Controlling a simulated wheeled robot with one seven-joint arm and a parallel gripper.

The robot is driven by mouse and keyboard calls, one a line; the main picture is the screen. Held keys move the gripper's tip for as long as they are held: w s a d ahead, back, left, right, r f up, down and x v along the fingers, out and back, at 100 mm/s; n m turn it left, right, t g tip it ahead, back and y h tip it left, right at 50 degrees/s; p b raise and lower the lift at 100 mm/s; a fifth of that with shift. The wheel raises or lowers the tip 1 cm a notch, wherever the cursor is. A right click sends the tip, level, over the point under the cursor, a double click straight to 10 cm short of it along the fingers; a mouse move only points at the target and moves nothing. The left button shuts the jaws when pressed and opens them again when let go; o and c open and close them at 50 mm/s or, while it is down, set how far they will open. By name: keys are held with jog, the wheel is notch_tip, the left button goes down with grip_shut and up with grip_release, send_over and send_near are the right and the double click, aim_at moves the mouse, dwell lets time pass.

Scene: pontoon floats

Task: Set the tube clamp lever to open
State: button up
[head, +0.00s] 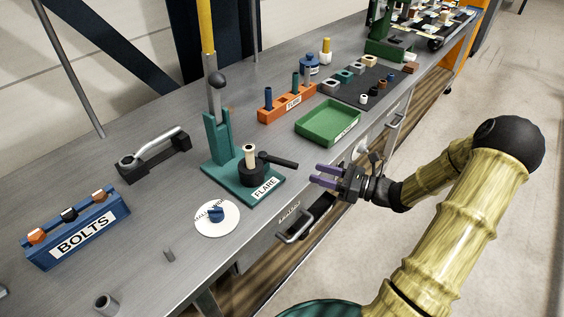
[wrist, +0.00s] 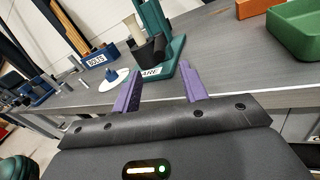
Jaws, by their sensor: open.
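The green flare stand (head: 222,178) is on the grey bench with a FLARE label at its front. A pale tube (head: 250,155) stands upright in its black round clamp (head: 251,173). The black clamp lever (head: 280,162) sticks out to the right from the clamp, roughly level. My gripper (head: 314,175) is open and empty, just right of the lever tip and apart from it, near the bench's front edge. In the wrist view the purple fingers are spread, with the stand (wrist: 174,40) and dark lever (wrist: 159,44) beyond them, seen nearly end-on.
A blue BOLTS rack (head: 75,230), a black-based handle (head: 152,155) and a white dial disc (head: 217,217) lie left and in front. An orange FLARE rack (head: 286,103) and green tray (head: 328,122) stand behind. Drawer handles (head: 295,228) project from the bench front.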

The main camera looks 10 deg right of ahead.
aim_at(267, 158)
jog(key=x, duration=1.2)
grip_shut()
